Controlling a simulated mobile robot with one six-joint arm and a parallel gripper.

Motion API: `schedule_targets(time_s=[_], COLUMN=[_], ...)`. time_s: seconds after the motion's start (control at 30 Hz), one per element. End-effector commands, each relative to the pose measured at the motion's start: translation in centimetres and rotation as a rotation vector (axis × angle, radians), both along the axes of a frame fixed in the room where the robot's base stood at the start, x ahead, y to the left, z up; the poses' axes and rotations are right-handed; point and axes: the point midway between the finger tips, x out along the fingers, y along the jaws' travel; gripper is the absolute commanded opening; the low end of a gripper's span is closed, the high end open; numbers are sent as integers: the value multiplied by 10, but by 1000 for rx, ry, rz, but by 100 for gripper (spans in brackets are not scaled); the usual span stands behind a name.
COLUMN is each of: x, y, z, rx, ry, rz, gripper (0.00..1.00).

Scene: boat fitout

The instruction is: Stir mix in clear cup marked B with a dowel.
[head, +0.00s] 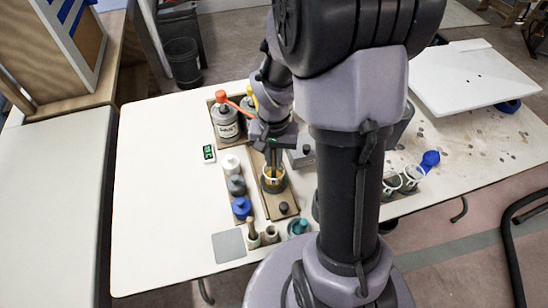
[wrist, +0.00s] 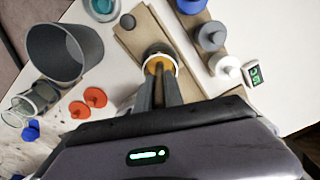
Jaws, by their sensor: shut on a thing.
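A clear cup (head: 273,186) with amber mix stands on a brown board on the table. It also shows in the wrist view (wrist: 161,53), with a pale rim; no letter on it is readable. My gripper (head: 273,162) is directly above the cup, pointing down into its mouth. In the wrist view, my gripper's two fingers (wrist: 158,82) are close together over the amber mix. My gripper is shut on a thin thing, seemingly the dowel, mostly hidden between the fingers. How deep its tip reaches is hidden.
Labelled cans (head: 227,122) with red and yellow tops stand behind the cup. White, grey and blue lidded pots (head: 241,207) line its left. A small green display (head: 209,153) is further left. A large grey container (wrist: 65,53) stands nearby. The left tabletop is clear.

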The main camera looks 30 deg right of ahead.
Motion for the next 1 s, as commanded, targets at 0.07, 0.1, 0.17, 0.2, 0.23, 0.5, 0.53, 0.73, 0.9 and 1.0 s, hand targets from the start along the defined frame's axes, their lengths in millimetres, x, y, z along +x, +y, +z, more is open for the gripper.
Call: schedule_targets(time_s=[0.07, 0.1, 0.17, 0.2, 0.23, 0.5, 0.53, 0.73, 0.9, 1.0], x=[0, 0, 0, 0, 0, 0, 0, 0, 0, 0], y=[0, 0, 0, 0, 0, 0, 0, 0, 0, 0], z=[14, 19, 26, 30, 34, 64, 67, 72, 71, 71], rx=[-1, -1, -1, -1, -1, -1, -1, 0, 0, 0], ry=[-1, -1, -1, -1, -1, -1, -1, 0, 0, 0], rz=[0, 0, 0, 0, 0, 1, 1, 1, 0, 0], gripper=[0, 0, 0, 0, 0, 0, 0, 0, 0, 0])
